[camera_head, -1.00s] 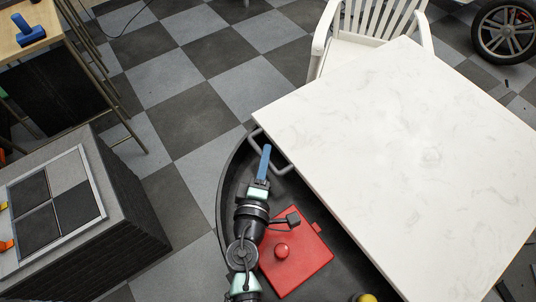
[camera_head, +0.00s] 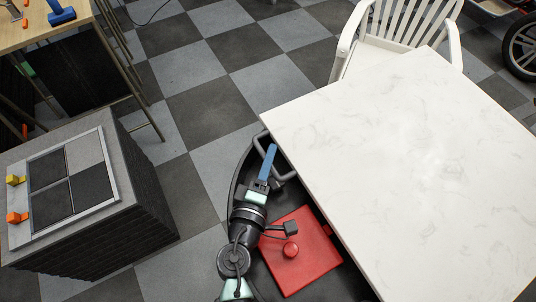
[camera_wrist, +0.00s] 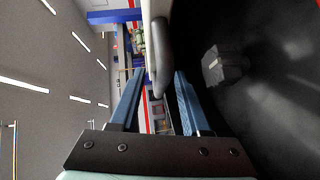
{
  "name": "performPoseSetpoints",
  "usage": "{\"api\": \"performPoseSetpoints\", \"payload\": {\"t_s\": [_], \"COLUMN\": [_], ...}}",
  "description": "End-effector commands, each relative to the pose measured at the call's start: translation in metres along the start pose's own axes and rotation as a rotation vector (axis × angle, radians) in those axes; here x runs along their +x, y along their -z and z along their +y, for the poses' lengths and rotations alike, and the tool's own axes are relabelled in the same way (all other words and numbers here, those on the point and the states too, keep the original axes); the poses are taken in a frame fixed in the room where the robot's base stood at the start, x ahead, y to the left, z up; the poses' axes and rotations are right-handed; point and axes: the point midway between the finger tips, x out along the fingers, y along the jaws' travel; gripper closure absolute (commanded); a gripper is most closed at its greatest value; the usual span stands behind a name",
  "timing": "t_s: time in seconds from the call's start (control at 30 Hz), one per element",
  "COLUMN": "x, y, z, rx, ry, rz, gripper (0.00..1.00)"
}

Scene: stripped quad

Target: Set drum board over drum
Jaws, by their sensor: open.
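A red square board (camera_head: 303,262) with a round red knob lies flat on the dark round deck of my own base, beside my arm; I take it to be the drum board. My gripper (camera_head: 269,162), with blue fingers, is above the deck's edge, beside the white table's near-left corner and apart from the red board. In the wrist view my gripper (camera_wrist: 155,98) is open, with nothing held between its fingers. I cannot make out a drum in either view.
A white marble-look table (camera_head: 410,160) fills the right side, with a grey rail (camera_head: 284,172) at its corner close to my gripper. A white chair (camera_head: 392,30) stands behind it. A grey block (camera_head: 130,200) with a four-pane top stands left. Checkered floor (camera_head: 210,110) is open between.

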Motion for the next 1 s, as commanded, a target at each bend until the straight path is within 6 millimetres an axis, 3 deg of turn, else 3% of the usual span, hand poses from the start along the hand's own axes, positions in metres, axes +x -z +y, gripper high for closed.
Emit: {"api": "performPoseSetpoints", "payload": {"t_s": [0.27, 0.3, 0.33, 0.4, 0.63, 0.93, 0.97, 1.0], "x": [-0.007, -0.008, -0.008, -0.009, -0.012, -0.012, -0.014, -0.014], "y": [0.007, 0.008, 0.009, 0.011, 0.014, 0.012, 0.005, 0.005], "z": [0.050, 0.059, 0.065, 0.079, 0.104, 0.106, 0.045, 0.044], "rx": [0.004, 0.004, 0.003, -0.001, -0.006, -0.006, -0.042, -0.042], "ry": [-0.006, -0.008, -0.010, -0.013, -0.016, -0.017, 0.099, 0.100], "rz": [0.000, 0.001, 0.001, 0.002, 0.000, -0.003, -0.014, -0.014], "gripper": [0.53, 0.52, 0.44, 0.44, 0.44, 0.44, 0.46, 0.53]}}
